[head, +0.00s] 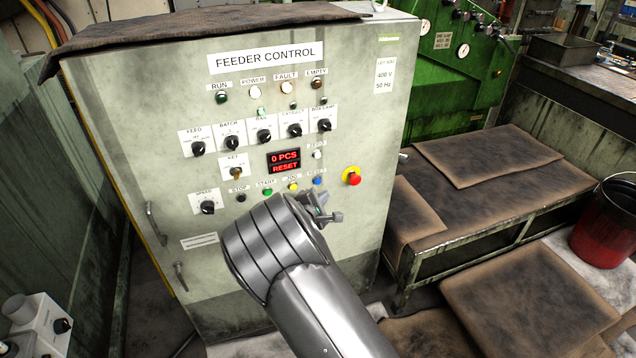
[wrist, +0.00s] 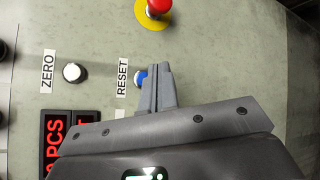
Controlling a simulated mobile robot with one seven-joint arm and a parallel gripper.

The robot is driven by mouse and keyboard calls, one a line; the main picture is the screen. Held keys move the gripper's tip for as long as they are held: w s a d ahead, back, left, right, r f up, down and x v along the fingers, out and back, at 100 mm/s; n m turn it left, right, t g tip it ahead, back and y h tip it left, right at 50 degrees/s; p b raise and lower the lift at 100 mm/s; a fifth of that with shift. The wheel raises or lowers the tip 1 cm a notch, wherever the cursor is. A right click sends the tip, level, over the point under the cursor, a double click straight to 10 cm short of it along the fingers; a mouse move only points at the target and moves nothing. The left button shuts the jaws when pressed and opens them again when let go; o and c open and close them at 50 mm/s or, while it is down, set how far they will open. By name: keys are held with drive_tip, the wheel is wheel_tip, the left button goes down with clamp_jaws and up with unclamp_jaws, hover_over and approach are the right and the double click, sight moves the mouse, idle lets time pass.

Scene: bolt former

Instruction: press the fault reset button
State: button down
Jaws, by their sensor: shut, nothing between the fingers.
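The blue button labelled RESET (head: 318,181) is on the lower button row of the feeder control cabinet (head: 340,120). In the wrist view the blue button (wrist: 139,78) sits beside its RESET label, partly hidden by my fingers. My gripper (wrist: 157,70) is shut and empty, its fingertips overlapping the right side of the button in that view. I cannot tell whether they touch it. In the head view my gripper (head: 322,204) is just below the button, in front of the panel. The red display (head: 284,161) reads "0 PCS RESET".
A red emergency stop on a yellow ring (head: 352,176) is right of the blue button. A white ZERO button (head: 318,154) is above it, and a yellow JOG button (head: 293,187) is to its left. Mat-covered benches (head: 440,215) stand at the right.

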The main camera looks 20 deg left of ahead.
drive_tip(key=shift+w+a, duration=1.15)
drive_tip(key=shift+a, duration=0.05)
drive_tip(key=shift+w+a, duration=0.1)
idle(1.2)
drive_tip(key=shift+w+a, duration=0.15)
drive_tip(key=shift+w, duration=0.05)
drive_tip(key=shift+w+a, duration=0.3)
idle(0.8)
drive_tip(key=shift+s, duration=0.1)
drive_tip(key=shift+s+d, duration=0.55)
drive_tip(key=shift+d, duration=0.1)
drive_tip(key=s+d, duration=0.3)
drive_tip(key=shift+s+d, duration=0.2)
drive_tip(key=shift+s, duration=0.05)
idle(0.4)
